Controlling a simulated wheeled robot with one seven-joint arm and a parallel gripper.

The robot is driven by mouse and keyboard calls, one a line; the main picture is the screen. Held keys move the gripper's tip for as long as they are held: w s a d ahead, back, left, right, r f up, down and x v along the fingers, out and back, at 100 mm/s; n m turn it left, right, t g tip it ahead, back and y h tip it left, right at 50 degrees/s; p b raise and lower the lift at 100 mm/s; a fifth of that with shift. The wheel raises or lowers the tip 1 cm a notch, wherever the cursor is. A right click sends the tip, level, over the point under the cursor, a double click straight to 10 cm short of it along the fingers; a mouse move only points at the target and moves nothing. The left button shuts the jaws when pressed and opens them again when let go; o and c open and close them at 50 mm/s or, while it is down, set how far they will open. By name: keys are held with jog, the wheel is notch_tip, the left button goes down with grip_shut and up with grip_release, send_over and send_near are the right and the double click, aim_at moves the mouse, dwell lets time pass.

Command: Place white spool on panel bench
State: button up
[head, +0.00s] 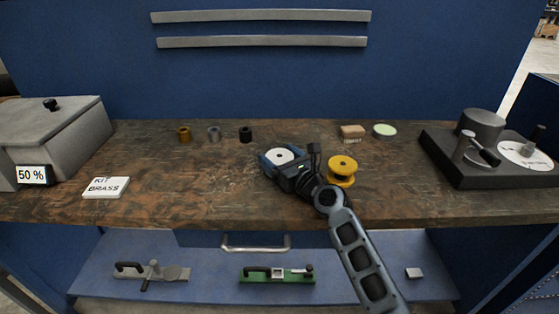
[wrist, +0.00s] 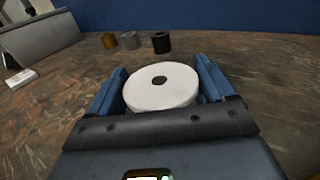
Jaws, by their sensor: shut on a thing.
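The white spool (head: 282,155) is between the blue fingers of my gripper (head: 279,159), over the middle of the bench. In the wrist view the white spool (wrist: 160,87) shows its round flat top with a dark centre hole, and a blue finger presses at each side. My gripper (wrist: 161,88) is shut on it. The spool's lower part is hidden, so I cannot tell whether it touches the bench top. The bench (head: 225,200) has a worn brown top with a blue panel behind it.
A yellow spool (head: 342,170) stands just right of my gripper. Brass, grey and black small cylinders (head: 214,133) stand behind left. A tan block (head: 352,132) and a pale green disc (head: 385,130) lie behind right. A grey box (head: 60,130) and a dark machine (head: 490,155) flank the bench. The left-centre top is clear.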

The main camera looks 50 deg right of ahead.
jog(key=shift+f, duration=0.15)
jog(key=o, duration=1)
jog(key=shift+o, duration=0.2)
jog(key=shift+r, duration=0.3)
jog(key=b+v, duration=0.1)
jog(key=v, duration=1.1)
jog(key=shift+s+a, duration=0.1)
